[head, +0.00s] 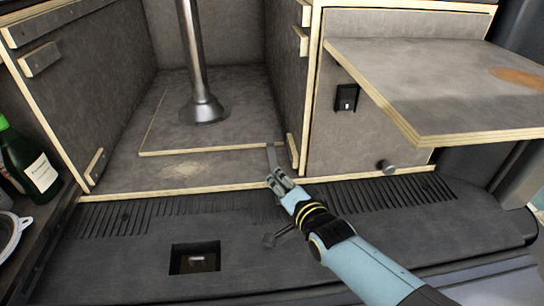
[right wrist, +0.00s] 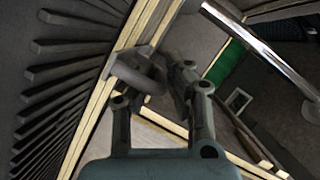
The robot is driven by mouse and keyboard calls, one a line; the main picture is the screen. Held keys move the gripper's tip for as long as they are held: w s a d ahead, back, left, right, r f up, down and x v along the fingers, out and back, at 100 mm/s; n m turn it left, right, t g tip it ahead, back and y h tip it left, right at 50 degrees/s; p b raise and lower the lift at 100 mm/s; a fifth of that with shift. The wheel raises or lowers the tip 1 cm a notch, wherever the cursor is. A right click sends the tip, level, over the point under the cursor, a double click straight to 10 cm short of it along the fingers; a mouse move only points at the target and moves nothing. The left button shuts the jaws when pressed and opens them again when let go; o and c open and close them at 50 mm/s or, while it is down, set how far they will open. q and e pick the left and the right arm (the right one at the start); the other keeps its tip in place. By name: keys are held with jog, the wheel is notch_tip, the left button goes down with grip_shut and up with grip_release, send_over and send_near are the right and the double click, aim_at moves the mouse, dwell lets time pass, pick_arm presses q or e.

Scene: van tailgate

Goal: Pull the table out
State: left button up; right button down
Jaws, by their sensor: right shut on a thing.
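A grey slab with pale wood edges (head: 430,85) juts out at the right, like a tabletop. A metal post (head: 190,50) stands on a low grey board with a pale front edge (head: 215,151) inside the open bay. My right gripper (head: 277,178) is at the front right corner of this bay, shut on a grey strap-like pull (head: 271,156) at the board's right end. In the right wrist view the gripper's fingers (right wrist: 160,78) are close to the bay's pale edging; the exact grip is dark and partly hidden. My left gripper is not in view.
Grey cabinet walls (head: 90,90) flank the bay. A black latch (head: 346,97) and a round knob (head: 388,167) are on the right cabinet. The ribbed dark sill (head: 120,235) in front is mostly clear. A green bottle (head: 30,165) stands at the far left.

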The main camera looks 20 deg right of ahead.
jog(key=s+a+p, duration=0.1)
jog(key=s, duration=0.2)
jog(key=s+p, duration=0.1)
jog(key=s, duration=0.2)
jog(key=s+a+p, duration=0.1)
jog(key=s, duration=0.2)
jog(key=shift+s+a, duration=0.35)
jog(key=shift+s+a+p, duration=0.25)
jog(key=shift+s+p, duration=0.2)
jog(key=shift+s, duration=0.35)
jog(key=shift+s+f, duration=0.1)
jog(key=shift+f, duration=0.05)
jog(key=shift+s+f, duration=0.1)
jog(key=c, duration=1.4)
grip_release()
jog(key=shift+s+a, duration=0.1)
jog(key=shift+o, duration=0.2)
jog(key=shift+r, duration=0.2)
jog(key=v, duration=1.1)
jog(key=shift+s, duration=0.35)
